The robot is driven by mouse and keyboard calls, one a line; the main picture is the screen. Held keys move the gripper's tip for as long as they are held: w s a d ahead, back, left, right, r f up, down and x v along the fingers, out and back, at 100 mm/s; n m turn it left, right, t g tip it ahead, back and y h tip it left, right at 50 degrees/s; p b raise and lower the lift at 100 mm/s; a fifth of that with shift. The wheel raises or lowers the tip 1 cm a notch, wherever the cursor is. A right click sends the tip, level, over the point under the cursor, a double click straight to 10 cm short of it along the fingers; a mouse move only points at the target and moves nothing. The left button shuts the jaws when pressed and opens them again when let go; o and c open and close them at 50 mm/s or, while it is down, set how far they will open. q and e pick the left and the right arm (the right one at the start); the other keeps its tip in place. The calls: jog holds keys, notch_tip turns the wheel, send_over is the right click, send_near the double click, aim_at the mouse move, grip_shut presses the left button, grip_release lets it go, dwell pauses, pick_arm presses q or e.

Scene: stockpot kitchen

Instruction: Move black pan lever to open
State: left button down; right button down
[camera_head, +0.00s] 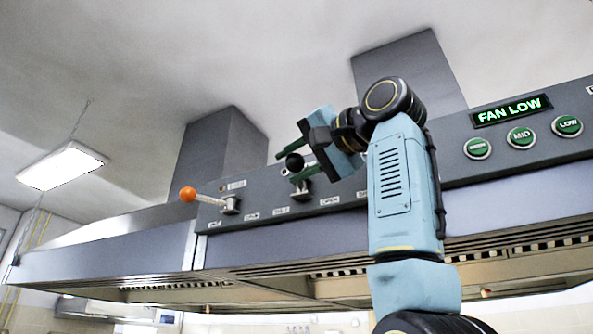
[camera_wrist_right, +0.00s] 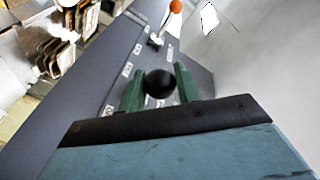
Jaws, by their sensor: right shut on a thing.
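The black pan lever has a round black knob (camera_head: 294,162) and stands on a bracket on the front panel of the range hood. In the head view the knob is up and slightly left of its bracket, with small labels on either side below. The knob also shows in the right wrist view (camera_wrist_right: 159,83), between the two green fingers. My right gripper (camera_head: 297,151) reaches in from the right and is shut on the knob. Its fingers hide part of the lever's stem. My left gripper is in neither view.
An orange-knobbed lever (camera_head: 188,194) sticks out to the left on the same panel (camera_head: 345,190). To the right are round green buttons (camera_head: 521,136) and a display (camera_head: 511,110) reading FAN LOW. Grey ducts (camera_head: 225,140) rise behind the panel.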

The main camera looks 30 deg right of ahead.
jog(key=shift+s+d+r, duration=0.1)
jog(key=shift+d+r, duration=0.1)
jog(key=shift+d, duration=0.1)
jog(key=c, duration=1.3)
grip_release()
jog(key=shift+o, duration=1.3)
jog(key=shift+d, duration=0.2)
jog(key=shift+f, duration=0.15)
jog(key=shift+s+a, duration=0.1)
jog(key=shift+a, duration=0.1)
jog(key=b+v, duration=0.4)
jog(key=v, duration=0.9)
jog(key=shift+d, duration=0.3)
jog(key=shift+s, duration=0.1)
